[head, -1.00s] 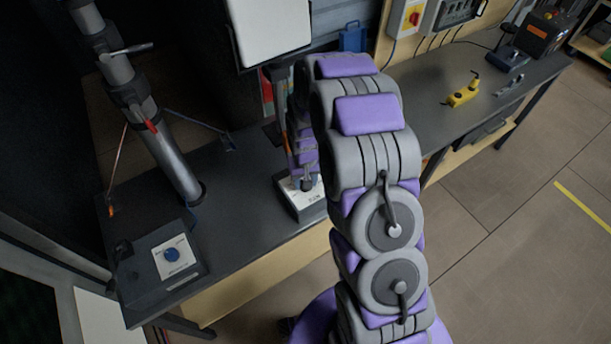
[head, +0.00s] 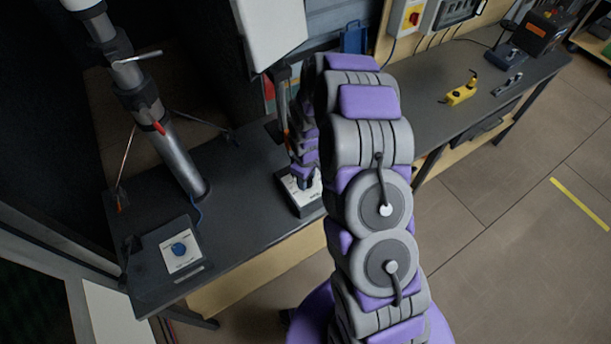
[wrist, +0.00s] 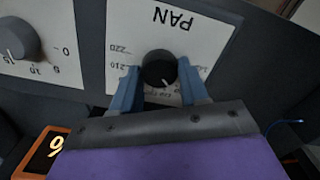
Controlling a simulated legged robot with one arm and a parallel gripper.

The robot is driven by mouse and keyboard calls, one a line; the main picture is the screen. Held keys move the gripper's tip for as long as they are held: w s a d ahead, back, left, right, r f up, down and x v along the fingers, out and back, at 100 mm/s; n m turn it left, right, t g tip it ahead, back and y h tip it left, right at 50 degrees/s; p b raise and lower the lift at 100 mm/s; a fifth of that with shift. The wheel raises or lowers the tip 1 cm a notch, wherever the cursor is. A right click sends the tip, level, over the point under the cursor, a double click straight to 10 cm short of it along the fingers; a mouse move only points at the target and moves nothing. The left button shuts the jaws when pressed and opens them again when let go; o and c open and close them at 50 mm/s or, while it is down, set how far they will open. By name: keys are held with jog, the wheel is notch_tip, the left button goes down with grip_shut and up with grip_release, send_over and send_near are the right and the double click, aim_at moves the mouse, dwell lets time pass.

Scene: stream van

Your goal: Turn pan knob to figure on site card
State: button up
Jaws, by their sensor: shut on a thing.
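The pan knob (wrist: 159,69) is a round black dial with a pale pointer mark, on a white panel (wrist: 198,32) lettered PAN, upside down in the wrist view. The pointer mark slants toward the bottom right of the picture. Figures 220 and 210 show to the left of the knob; my fingers partly hide the scale. My gripper (wrist: 158,84) is shut on the knob, with one blue finger on each side. In the head view my gripper (head: 303,180) is at the small box (head: 310,207) on the bench. I cannot identify the site card.
A second knob (wrist: 18,38) with its own scale sits beside the PAN panel. A dark, orange-framed plate (wrist: 47,151) shows pale figures. A blue-knobbed box (head: 180,249) and a tripod mast (head: 165,135) stand left. A yellow item (head: 461,91) lies right.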

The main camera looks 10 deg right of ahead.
jog(key=shift+s+f+n, duration=0.1)
jog(key=shift+s+n, duration=0.1)
jog(key=shift+n, duration=0.1)
jog(key=o, duration=1.1)
jog(key=shift+w+d, duration=0.1)
jog(key=shift+c, duration=0.2)
jog(key=shift+r, duration=0.2)
notch_tip(320, 180, up, 17)
jog(key=p, duration=0.1)
jog(key=shift+w, duration=0.1)
